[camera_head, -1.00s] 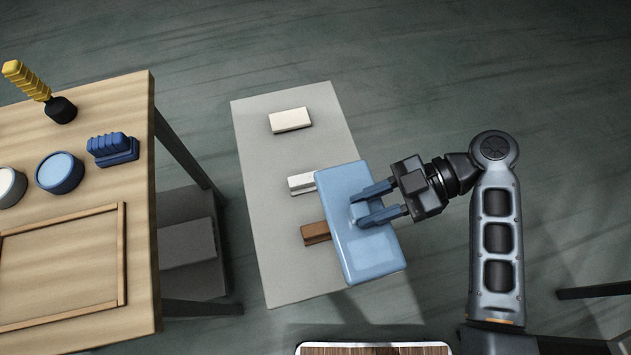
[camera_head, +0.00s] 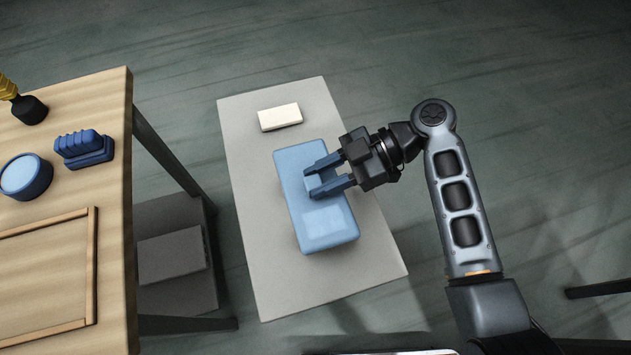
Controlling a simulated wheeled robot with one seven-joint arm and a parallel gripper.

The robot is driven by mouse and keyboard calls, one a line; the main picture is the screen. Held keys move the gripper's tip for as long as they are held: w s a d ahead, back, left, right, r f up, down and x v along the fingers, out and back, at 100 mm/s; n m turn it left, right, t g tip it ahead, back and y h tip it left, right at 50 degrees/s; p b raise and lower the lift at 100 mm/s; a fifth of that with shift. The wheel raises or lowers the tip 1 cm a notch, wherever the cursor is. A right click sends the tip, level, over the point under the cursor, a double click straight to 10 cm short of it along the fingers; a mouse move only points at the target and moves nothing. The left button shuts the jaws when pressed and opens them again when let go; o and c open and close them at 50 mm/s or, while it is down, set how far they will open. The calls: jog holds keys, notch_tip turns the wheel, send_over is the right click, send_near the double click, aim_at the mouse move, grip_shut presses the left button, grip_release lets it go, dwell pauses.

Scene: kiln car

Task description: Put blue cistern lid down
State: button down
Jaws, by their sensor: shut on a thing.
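The blue cistern lid (camera_head: 327,226) is a light blue rounded slab over the middle of the grey kiln car top (camera_head: 262,284). My gripper (camera_head: 328,180) comes from the right, with its two blue fingers shut on the raised part of the lid's upper face. The lid looks roughly lined up with the long sides of the top. I cannot tell whether it touches the supports under it. The white and brown blocks seen there earlier are hidden beneath the lid.
A cream block (camera_head: 280,117) lies at the far end of the car top, just beyond the lid. A wooden table (camera_head: 50,212) at left holds a blue brush (camera_head: 84,147), a blue round pot (camera_head: 25,176) and a wooden frame (camera_head: 94,265). The near end of the car top is bare.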

aim_at(316, 184)
jog(key=shift+w+a+f, duration=0.55)
jog(key=shift+w+a, duration=0.1)
jog(key=shift+f, duration=1.95)
jog(key=shift+f+b, duration=0.65)
jog(key=shift+b, duration=0.1)
jog(key=c, duration=0.8)
grip_release()
